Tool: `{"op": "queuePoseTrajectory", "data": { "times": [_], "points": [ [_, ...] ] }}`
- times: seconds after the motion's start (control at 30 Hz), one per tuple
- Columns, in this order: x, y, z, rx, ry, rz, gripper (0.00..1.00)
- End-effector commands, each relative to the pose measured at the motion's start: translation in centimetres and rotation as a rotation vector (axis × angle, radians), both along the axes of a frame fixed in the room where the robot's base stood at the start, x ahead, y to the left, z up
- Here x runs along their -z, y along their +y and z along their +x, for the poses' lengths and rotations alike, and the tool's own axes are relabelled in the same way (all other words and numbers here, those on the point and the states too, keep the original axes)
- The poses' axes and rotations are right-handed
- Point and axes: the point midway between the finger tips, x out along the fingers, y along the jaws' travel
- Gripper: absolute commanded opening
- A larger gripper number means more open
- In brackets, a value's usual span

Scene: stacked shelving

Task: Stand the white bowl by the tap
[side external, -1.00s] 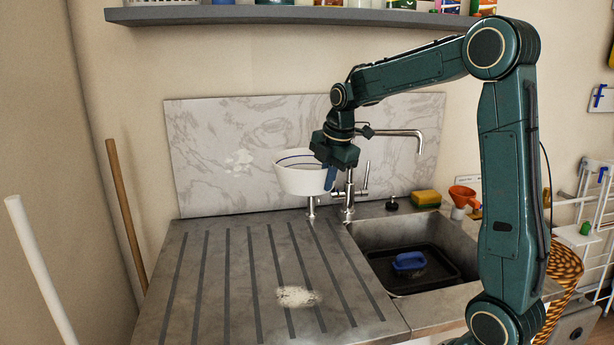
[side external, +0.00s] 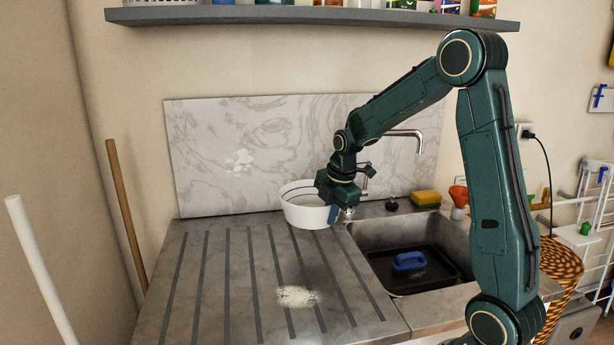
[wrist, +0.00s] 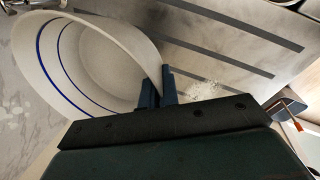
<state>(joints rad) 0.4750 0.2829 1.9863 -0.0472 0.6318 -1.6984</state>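The white bowl (side external: 300,213) has a blue line inside its rim and is upright, low over the back right of the draining board (side external: 205,290). I cannot tell whether its base touches the board. My gripper (side external: 333,214) is shut on the bowl's right wall. In the wrist view the two blue fingers (wrist: 158,92) pinch the wall of the bowl (wrist: 85,62), whose inside faces the camera. The metal tap (side external: 417,141) stands just behind and right of the bowl. Its lower part is mostly hidden by my gripper.
The sink (side external: 440,235) on the right holds a dark tray with a blue-handled brush (side external: 408,261). A yellow sponge (side external: 425,197) and orange funnel (side external: 458,194) sit behind it. A white patch (side external: 297,297) marks the otherwise clear board. A shelf (side external: 310,16) hangs above.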

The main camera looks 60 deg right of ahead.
Motion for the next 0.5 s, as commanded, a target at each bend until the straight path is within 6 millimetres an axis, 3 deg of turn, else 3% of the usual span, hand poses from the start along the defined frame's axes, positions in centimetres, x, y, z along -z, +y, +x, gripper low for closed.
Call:
{"op": "queuePoseTrajectory", "data": {
  "times": [0.2,0.5],
  "points": [
    [4.1,0.0,-0.1,-0.001,0.004,0.002,0.0],
    [6.1,0.0,0.0,0.0,-0.001,0.0,0.0]
  ]
}}
